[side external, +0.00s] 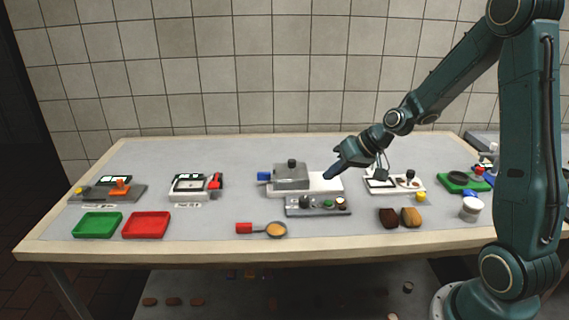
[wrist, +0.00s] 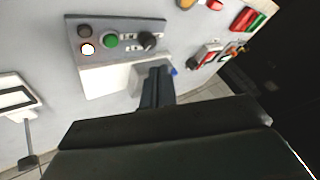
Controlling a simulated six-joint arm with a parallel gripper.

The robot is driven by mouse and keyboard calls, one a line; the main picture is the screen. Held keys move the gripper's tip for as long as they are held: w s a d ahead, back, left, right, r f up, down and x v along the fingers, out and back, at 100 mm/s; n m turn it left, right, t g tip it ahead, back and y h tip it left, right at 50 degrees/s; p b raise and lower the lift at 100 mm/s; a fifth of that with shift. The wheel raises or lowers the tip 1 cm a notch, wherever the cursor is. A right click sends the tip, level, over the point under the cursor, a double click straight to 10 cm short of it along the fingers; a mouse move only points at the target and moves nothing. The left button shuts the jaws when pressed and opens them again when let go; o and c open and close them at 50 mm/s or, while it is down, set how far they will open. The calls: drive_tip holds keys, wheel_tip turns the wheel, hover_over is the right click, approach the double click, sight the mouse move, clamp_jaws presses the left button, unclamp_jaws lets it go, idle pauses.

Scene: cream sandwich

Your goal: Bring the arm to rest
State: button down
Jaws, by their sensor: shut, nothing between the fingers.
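My gripper (side external: 332,174) is shut and empty in the side external view. It hangs in the air above the right end of a white machine base (side external: 325,184) in the middle of the table. In the wrist view the closed fingers (wrist: 157,86) stand in front of that machine's control box (wrist: 118,42), which has a green button, a dark knob and a lit lamp. The arm reaches in from the right and is bent at the elbow. I cannot tell exactly how high the fingertips are above the base.
A grey block with a blue handle (side external: 291,176) sits left of the gripper. A red-handled scoop (side external: 262,229), brown and tan pieces (side external: 400,217) and a white jar (side external: 471,209) lie in front. Green (side external: 97,225) and red (side external: 146,225) trays stand front left. The back strip of the table is clear.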

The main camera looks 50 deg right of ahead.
drive_tip(key=s+a+r+n+g+h, duration=0.2)
drive_tip(key=s+a+r+n, duration=0.1)
drive_tip(key=s+a+r, duration=0.65)
drive_tip(key=s+r, duration=0.1)
drive_tip(key=s, duration=0.5)
drive_tip(key=s+a+r+h, duration=0.1)
drive_tip(key=s+r, duration=0.1)
drive_tip(key=s, duration=0.5)
drive_tip(key=shift+s+a+r, duration=0.2)
drive_tip(key=shift+a+r, duration=0.1)
drive_tip(key=shift+r, duration=0.1)
